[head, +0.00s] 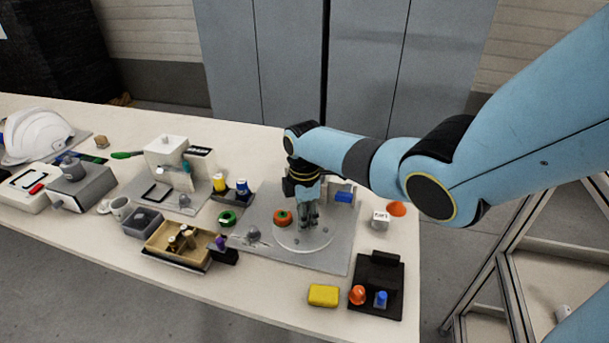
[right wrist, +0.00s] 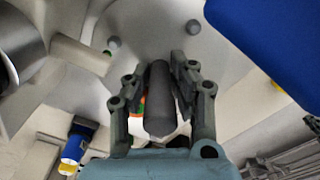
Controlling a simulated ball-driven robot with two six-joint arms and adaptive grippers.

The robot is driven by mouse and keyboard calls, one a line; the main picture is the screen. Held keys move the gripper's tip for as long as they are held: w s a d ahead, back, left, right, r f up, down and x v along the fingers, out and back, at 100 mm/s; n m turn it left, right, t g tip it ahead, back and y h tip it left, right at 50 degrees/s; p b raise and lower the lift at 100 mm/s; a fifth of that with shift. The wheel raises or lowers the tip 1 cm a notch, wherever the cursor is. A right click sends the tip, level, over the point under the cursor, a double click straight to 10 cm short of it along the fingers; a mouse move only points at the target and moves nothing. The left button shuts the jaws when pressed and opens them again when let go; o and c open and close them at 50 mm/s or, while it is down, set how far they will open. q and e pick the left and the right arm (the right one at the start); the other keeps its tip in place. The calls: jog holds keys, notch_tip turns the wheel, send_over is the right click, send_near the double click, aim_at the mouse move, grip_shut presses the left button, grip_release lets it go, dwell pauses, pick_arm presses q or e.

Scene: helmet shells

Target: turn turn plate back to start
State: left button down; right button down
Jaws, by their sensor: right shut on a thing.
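The turn plate (head: 292,243) is a pale round disc on a grey base board (head: 335,262) at the middle right of the table. My right gripper (head: 308,222) points down over the disc. In the right wrist view its fingers (right wrist: 160,75) are shut on a dark grey upright peg (right wrist: 160,105). The disc also shows beyond the fingers in that view (right wrist: 165,35). An orange and green round piece (head: 282,217) sits at the disc's left edge. The peg's foot is hidden in the head view. My left gripper is not in view.
A blue block (head: 344,197) is close behind the gripper and looms at upper right in the right wrist view (right wrist: 275,35). A white cube (head: 380,220) and an orange cone (head: 397,208) stand right. A yellow block (head: 323,295) and a black tray (head: 390,272) lie in front.

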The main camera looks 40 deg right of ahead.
jog(key=shift+w, duration=0.1)
dwell(0.5)
jog(key=c, duration=1.1)
grip_release()
jog(key=shift+c, duration=0.2)
notch_tip(320, 180, up, 12)
jog(key=shift+a, duration=0.1)
